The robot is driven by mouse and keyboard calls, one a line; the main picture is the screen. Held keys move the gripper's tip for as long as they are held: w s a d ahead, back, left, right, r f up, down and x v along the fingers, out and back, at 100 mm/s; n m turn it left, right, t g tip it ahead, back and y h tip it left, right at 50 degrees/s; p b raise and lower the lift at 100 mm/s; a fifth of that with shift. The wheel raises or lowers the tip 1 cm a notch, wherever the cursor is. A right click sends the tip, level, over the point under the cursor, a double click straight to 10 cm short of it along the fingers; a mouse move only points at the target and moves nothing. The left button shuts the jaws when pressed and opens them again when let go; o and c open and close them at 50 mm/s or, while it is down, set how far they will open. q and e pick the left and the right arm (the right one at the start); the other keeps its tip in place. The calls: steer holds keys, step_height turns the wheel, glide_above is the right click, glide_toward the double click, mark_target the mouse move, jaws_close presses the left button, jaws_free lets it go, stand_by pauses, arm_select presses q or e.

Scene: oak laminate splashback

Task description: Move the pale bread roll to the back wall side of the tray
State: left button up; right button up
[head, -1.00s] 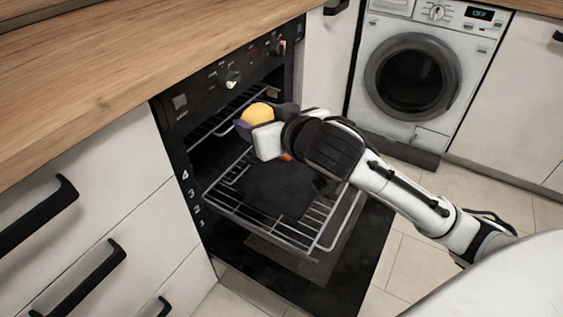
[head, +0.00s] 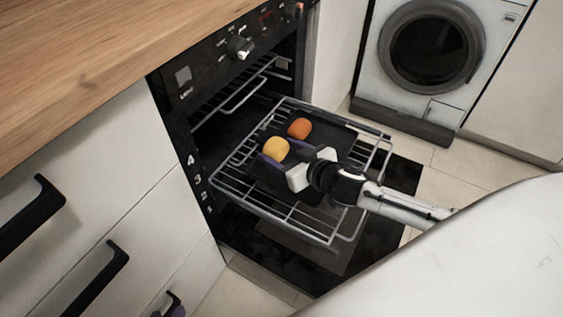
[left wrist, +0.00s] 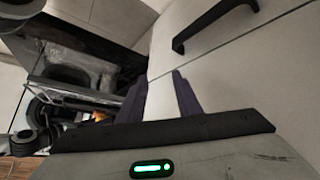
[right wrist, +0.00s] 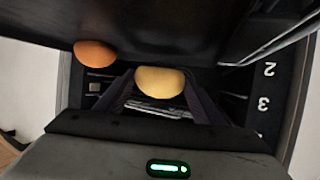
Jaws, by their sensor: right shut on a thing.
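The pale bread roll (head: 276,148) is a yellow ball between the fingers of my right gripper (head: 280,160), over the dark tray (head: 322,133). Whether it touches the tray is unclear. The right wrist view also shows the pale roll (right wrist: 160,80) between both fingers. An orange roll (head: 299,128) sits on the tray just behind and right of it; it also shows in the right wrist view (right wrist: 95,53). My left gripper (left wrist: 160,95) shows a gap between its fingers, with nothing held, by the white cabinet fronts. Only a bit of it shows low in the head view (head: 175,308).
The tray lies on a wire rack (head: 300,216) pulled out of the oven, above the lowered door (head: 400,176). A higher rack (head: 235,95) is inside the oven. Drawer handles (head: 95,280) stick out at the left; a washing machine (head: 432,50) stands behind right.

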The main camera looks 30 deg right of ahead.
mark_target(280, 160)
arm_select(q)
steer(key=shift+w+d+f+m+b, duration=0.1)
steer(key=shift+d+f+m+b, duration=0.2)
steer(key=shift+d+f+b, duration=0.2)
arm_select(e)
steer(key=shift+f, duration=1.55)
steer(key=shift+f, duration=0.2)
steer(key=o, duration=1.1)
steer(key=shift+c, duration=0.2)
arm_select(q)
steer(key=shift+g, duration=0.3)
steer(key=shift+r, duration=0.1)
arm_select(e)
steer(key=shift+r, duration=0.1)
steer(key=shift+r, duration=0.2)
arm_select(q)
steer(key=a+r+p, duration=0.1)
steer(key=a+r+n+t+p, duration=0.1)
steer(key=p, duration=0.1)
steer(key=shift+s+t, duration=0.25)
steer(key=shift+t, duration=0.05)
arm_select(e)
steer(key=v, duration=1.1)
steer(key=shift+s, duration=0.45)
